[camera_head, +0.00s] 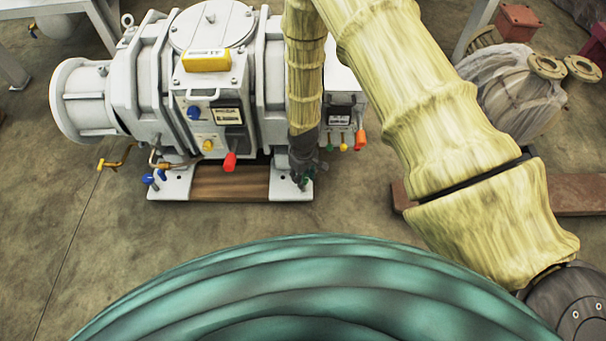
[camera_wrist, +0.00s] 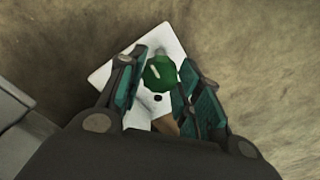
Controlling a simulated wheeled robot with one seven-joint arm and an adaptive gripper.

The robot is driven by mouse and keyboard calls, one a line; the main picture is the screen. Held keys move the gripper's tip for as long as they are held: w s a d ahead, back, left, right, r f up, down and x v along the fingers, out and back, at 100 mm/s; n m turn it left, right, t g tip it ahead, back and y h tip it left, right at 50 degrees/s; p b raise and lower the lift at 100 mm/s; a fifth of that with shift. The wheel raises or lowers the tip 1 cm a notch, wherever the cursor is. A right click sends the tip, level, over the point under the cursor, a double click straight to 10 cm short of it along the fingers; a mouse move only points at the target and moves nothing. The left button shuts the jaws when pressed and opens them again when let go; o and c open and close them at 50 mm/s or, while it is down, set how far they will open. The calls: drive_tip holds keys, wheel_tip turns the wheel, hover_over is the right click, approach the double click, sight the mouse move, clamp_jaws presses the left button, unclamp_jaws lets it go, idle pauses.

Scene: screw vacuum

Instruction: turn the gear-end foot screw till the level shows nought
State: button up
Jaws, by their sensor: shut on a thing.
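The pale grey screw vacuum machine (camera_head: 265,75) stands on the floor, with a yellow level (camera_head: 206,61) on top of its front box. The level's reading is too small to make out. My gripper (camera_head: 304,174) points down at the right front foot plate (camera_head: 291,191). In the wrist view, my gripper (camera_wrist: 158,88) is shut on a green foot screw head (camera_wrist: 160,72), with a finger on each side. The screw has a pale mark on its top and stands over the white foot plate (camera_wrist: 110,74). In the head view the fingers mostly hide the screw.
A brown beam (camera_head: 230,183) lies between the feet. A wrapped machine (camera_head: 515,95) stands at right.

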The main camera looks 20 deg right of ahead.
drive_tip(key=m+p, duration=0.2)
drive_tip(key=shift+r+p, duration=0.3)
drive_tip(key=shift+p, duration=0.1)
drive_tip(key=m+p, duration=0.2)
drive_tip(key=m, duration=0.1)
drive_tip(key=shift+p, duration=0.3)
drive_tip(key=m+p, duration=0.2)
drive_tip(key=m, duration=0.1)
drive_tip(key=shift+f, duration=0.15)
drive_tip(key=shift+w+f+m+p, duration=0.1)
drive_tip(key=shift+m+p, duration=0.8)
drive_tip(key=shift+m, duration=0.5)
drive_tip(key=o, duration=1)
drive_tip(key=shift+o, duration=0.2)
